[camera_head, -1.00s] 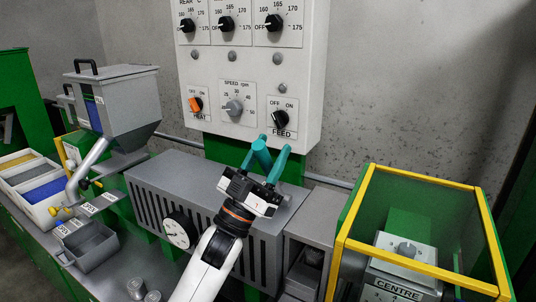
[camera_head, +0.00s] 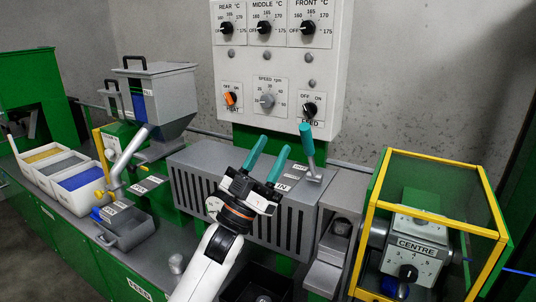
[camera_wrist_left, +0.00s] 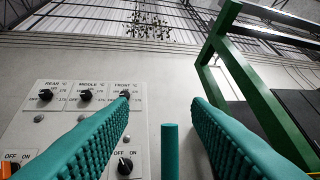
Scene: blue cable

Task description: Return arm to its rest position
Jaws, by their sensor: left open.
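My left gripper (camera_head: 274,144) is open, with its two teal fingers apart and nothing between them in the head view. It is in front of the grey slotted machine housing (camera_head: 292,224), below the control panel. A lever with a teal handle (camera_head: 307,140) and grey shaft stands on the housing, right of the fingers and apart from them. In the left wrist view the teal handle (camera_wrist_left: 170,152) shows upright in the gap between the finger outlines (camera_wrist_left: 160,120). My right gripper is not in view.
The white control panel (camera_head: 330,80) with knobs is behind the gripper. A yellow-framed guard (camera_head: 440,170) stands at right. A grey hopper (camera_head: 160,100), open bins (camera_head: 82,180) and a grey scoop-like tray (camera_head: 128,228) are at left.

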